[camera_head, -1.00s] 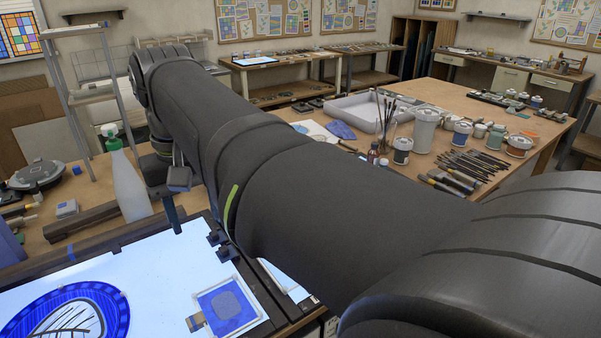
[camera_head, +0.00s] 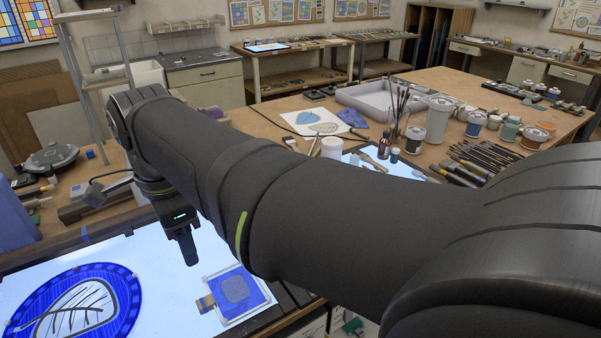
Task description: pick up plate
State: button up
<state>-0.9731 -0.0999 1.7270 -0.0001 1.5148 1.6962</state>
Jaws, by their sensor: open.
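A round blue glass plate (camera_head: 128,292) with a pale centre and dark branching lines lies on the lit white panel (camera_head: 110,250) at the lower left, partly cut off by the frame edge. A square blue glass piece in a pale frame (camera_head: 240,292) lies to its right on the same panel, with a small brown tab at its left side. I cannot tell which of the two the task calls the plate. My gripper (camera_head: 188,252) points down over the panel, between and behind both pieces. It is open, with nothing seen in it. My arm crosses the middle of the view.
Brushes in a glass (camera_head: 396,115), several paint jars such as a white one (camera_head: 439,120), and loose tools crowd the table on the right. A grey round device (camera_head: 50,157) stands at the left. The panel between the gripper and the round plate is bare.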

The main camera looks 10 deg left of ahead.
send_over(201, 303)
jog(key=shift+m, duration=0.4)
jog(key=f, duration=0.8)
jog(key=d+f, duration=0.1)
jog(key=f, duration=0.3)
jog(key=shift+s+f, duration=0.15)
jog(key=shift+s, duration=0.05)
jog(key=shift+w+a+f, duration=0.1)
jog(key=shift+a+f, duration=0.15)
jog(key=shift+f, duration=1.1)
jog(key=shift+a+f, duration=0.2)
jog(key=shift+f, duration=1.15)
grip_shut()
